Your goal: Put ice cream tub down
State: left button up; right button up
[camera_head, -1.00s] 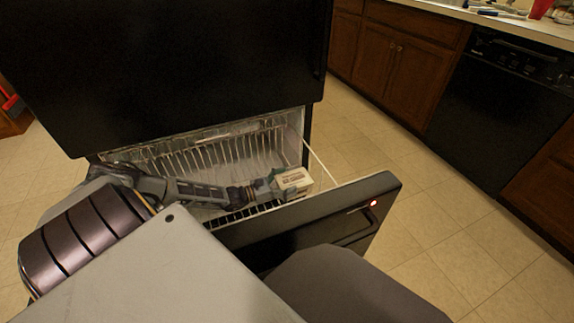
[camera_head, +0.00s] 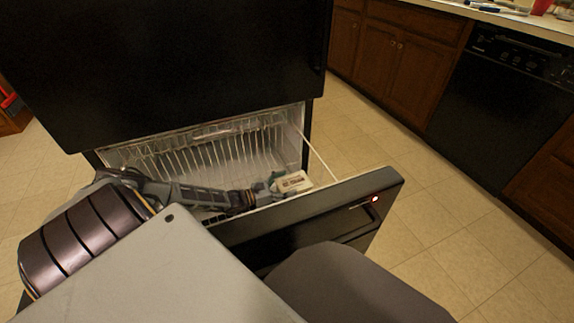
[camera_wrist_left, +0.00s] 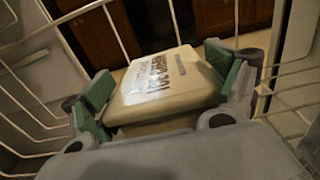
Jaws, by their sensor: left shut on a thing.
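The ice cream tub (camera_head: 293,182) is a small cream-coloured box with dark print. In the left wrist view the tub (camera_wrist_left: 160,82) fills the space between two green-padded fingers. My left gripper (camera_head: 275,185) is shut on it, inside the open freezer drawer near its right end. The wire basket (camera_wrist_left: 85,12) shows around the gripper. Whether the tub touches the basket floor is hidden. My right gripper is not in view.
The black freezer drawer front (camera_head: 300,215) is pulled out, with a red light at its right end. The black fridge door (camera_head: 165,65) stands above. Wooden cabinets (camera_head: 395,60) and a black dishwasher (camera_head: 495,110) stand across the open tiled floor.

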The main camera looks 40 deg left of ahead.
pick_arm(q)
jog(key=o, duration=1)
jog(key=shift+o, duration=1)
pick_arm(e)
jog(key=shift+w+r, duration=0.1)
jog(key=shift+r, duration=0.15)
pick_arm(q)
jog(key=shift+s+a, duration=0.3)
jog(key=shift+s, duration=0.25)
jog(key=p+v, duration=0.3)
jog(key=v, duration=0.6)
jog(key=shift+p+v, duration=0.3)
jog(key=shift+v, duration=0.6)
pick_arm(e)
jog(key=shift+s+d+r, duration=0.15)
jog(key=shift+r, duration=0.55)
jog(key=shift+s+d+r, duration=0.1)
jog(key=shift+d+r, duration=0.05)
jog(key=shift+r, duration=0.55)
